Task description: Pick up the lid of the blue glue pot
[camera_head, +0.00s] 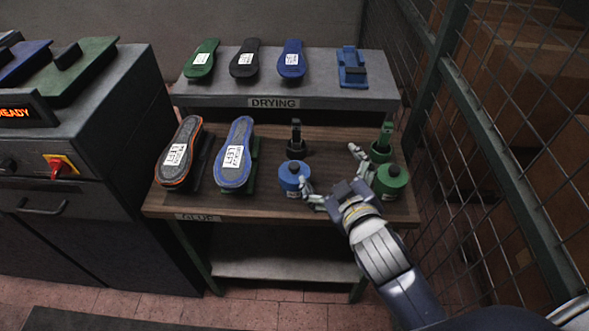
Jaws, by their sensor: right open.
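The blue glue pot (292,187) stands on the wooden glue table, right of the middle. Its round blue lid (287,174) with a dark knob (295,168) is on top. My right gripper (329,167) is open, its fingers spread wide, just to the right of the blue pot. One finger is close beside the pot's right side; I cannot tell whether it touches. The other finger is near the green pots. Nothing shows between the fingers. My left gripper is not in view.
Two shoe-shaped pieces with labels (236,156) are at left. The drying shelf (215,94) is behind; a wire fence borders the right.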

